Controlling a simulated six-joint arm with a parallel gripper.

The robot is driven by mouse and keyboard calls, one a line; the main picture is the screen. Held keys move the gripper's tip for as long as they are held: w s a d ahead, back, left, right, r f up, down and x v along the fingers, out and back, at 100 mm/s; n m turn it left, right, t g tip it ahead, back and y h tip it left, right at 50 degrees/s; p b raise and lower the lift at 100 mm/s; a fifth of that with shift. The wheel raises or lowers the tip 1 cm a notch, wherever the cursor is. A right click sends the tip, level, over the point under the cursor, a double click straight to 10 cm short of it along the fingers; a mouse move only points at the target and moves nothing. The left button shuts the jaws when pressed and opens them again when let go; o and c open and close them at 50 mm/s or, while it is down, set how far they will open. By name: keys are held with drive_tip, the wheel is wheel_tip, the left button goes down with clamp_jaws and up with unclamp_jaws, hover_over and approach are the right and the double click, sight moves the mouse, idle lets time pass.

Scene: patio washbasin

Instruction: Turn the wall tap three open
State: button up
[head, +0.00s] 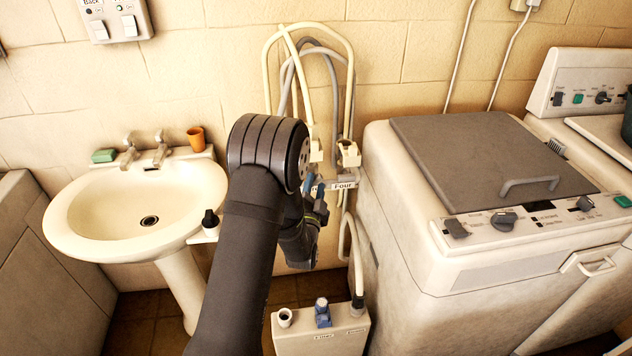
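The wall taps with hoses sit on the wall between the basin and the washing machine, partly behind my arm. A label reading "Four" (344,185) shows beside them. A blue tap handle (309,184) shows just left of that label; I cannot read which number it bears. No label reading three is visible. My gripper (320,206) is dark and small in the head view, just below the blue handle and close to it in the picture. My arm hides much of this area. Whether the gripper touches the handle, and whether its fingers are open, I cannot tell.
Cream and grey hoses (350,75) loop up the wall above the taps. A washbasin (95,222) stands left, a washing machine (455,200) right. A cream box (290,345) with a blue knob (322,314) stands below. Free room between basin and machine is narrow.

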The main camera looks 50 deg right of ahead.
drive_tip(key=shift+x, duration=1)
clamp_jaws()
drive_tip(key=shift+f+n, duration=0.1)
drive_tip(key=shift+n, duration=0.2)
drive_tip(key=n+t, duration=0.1)
drive_tip(key=n, duration=0.2)
drive_tip(key=n+t, duration=0.2)
drive_tip(key=shift+n, duration=0.4)
drive_tip(key=n+t+y, duration=0.1)
drive_tip(key=n, duration=0.3)
drive_tip(key=n+t+y, duration=0.1)
drive_tip(key=n+t, duration=0.1)
drive_tip(key=n, duration=0.1)
drive_tip(key=shift+w+a+n+y, duration=0.1)
drive_tip(key=shift+n+y, duration=0.3)
drive_tip(key=shift+n+t, duration=0.3)
